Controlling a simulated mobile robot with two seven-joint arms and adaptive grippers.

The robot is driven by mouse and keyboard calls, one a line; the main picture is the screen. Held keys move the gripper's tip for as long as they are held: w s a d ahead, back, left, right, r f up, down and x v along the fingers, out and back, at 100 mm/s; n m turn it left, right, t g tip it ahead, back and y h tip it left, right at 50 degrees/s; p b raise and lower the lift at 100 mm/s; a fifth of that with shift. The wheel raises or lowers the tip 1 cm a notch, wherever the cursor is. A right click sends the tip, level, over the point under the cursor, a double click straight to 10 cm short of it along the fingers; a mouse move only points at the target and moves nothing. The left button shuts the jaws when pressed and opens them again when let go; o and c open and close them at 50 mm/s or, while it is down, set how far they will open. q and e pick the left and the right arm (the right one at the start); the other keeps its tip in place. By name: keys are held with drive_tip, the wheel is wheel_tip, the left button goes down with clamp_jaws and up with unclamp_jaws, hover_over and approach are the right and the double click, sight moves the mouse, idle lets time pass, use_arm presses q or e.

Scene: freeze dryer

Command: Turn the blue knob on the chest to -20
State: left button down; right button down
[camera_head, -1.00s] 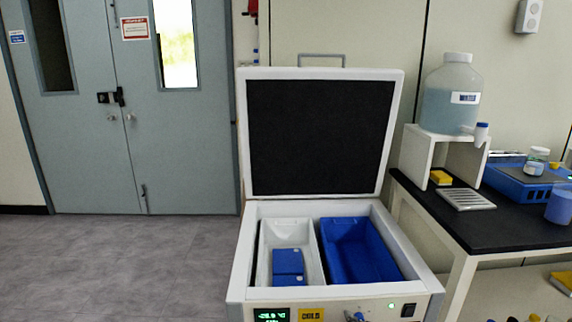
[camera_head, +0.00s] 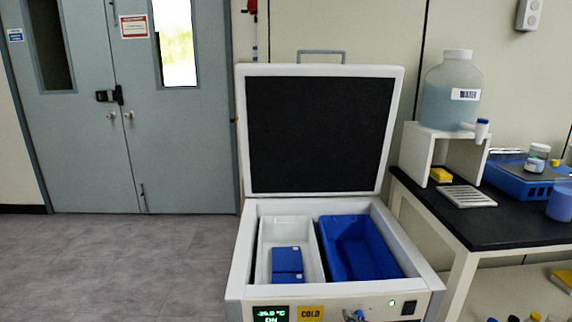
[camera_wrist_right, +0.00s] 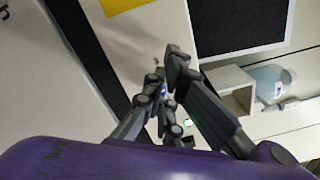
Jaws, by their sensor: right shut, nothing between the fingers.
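The chest (camera_head: 236,262) stands with its lid (camera_head: 399,100) raised. The blue knob (camera_head: 348,315) is on its front panel, only partly visible at the bottom edge of the head view. The green display (camera_head: 271,315) seems to read about -26 °C, but its digits are small. In the right wrist view my right gripper (camera_wrist_right: 164,70) is shut and empty, close to the panel. A small blue spot (camera_wrist_right: 164,90) shows between its finger links; I cannot tell whether the fingers touch the knob. My left gripper is not in view.
Inside the chest are a white bin (camera_head: 265,236) with blue boxes (camera_head: 287,260) and a blue bin (camera_head: 352,222). A black-topped bench (camera_head: 500,230) with a large bottle (camera_head: 451,95) stands right. The floor (camera_head: 110,265) left is clear.

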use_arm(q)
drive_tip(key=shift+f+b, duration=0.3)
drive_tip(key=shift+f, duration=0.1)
use_arm(e)
drive_tip(key=shift+s+d+f, duration=0.15)
drive_tip(key=shift+f, duration=0.4)
drive_tip(key=shift+s+d+f, duration=0.1)
drive_tip(key=shift+d+f, duration=0.05)
drive_tip(key=shift+f, duration=0.35)
drive_tip(key=shift+w, duration=0.15)
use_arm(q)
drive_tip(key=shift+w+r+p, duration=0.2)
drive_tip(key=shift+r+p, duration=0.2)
use_arm(e)
drive_tip(key=s+a, duration=0.1)
drive_tip(key=s, duration=0.5)
drive_tip(key=shift+r, duration=0.2)
